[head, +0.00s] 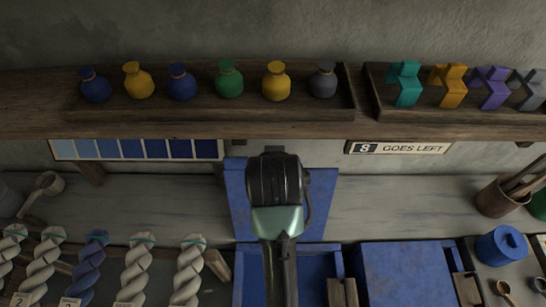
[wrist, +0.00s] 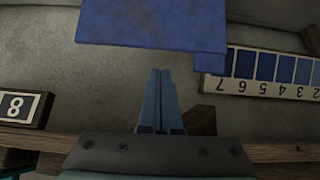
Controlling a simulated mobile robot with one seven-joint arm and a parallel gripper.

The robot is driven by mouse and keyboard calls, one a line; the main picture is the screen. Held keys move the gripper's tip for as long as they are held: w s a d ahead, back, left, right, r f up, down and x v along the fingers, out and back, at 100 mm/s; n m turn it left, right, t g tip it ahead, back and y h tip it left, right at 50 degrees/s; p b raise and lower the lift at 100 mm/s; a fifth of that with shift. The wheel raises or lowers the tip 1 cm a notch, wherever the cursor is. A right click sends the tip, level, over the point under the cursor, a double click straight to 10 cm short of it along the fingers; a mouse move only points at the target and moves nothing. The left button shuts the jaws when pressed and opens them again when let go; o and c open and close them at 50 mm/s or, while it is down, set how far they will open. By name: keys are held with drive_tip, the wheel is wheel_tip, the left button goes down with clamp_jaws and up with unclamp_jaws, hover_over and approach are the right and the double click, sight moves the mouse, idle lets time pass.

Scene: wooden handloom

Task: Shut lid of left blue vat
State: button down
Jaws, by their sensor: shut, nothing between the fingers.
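The left blue vat (head: 318,262) stands at the lower middle of the head view, with its inside partly visible. Its blue lid (head: 237,200) stands raised at the back, and my arm covers the lid's middle. In the wrist view, the lid (wrist: 150,22) fills the top, its straight edge just beyond my fingertips. My gripper (wrist: 161,72) is shut and empty, its two fingers side by side. They point toward the lid's edge; I cannot tell whether they touch it. In the head view my fingers are hidden behind my own arm.
A second blue vat, its lid (head: 408,272) down, stands to the right. A shelf (head: 200,131) with trays of bottles runs above the lid. A colour strip (head: 137,149) hangs left and a sign (head: 398,148) right. Twisted yarn skeins (head: 140,265) lie lower left.

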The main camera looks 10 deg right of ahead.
drive_tip(key=p+x, duration=0.1)
drive_tip(key=x, duration=1.4)
drive_tip(key=shift+w+a, duration=0.1)
drive_tip(key=shift+w, duration=0.1)
drive_tip(key=shift+s, duration=0.15)
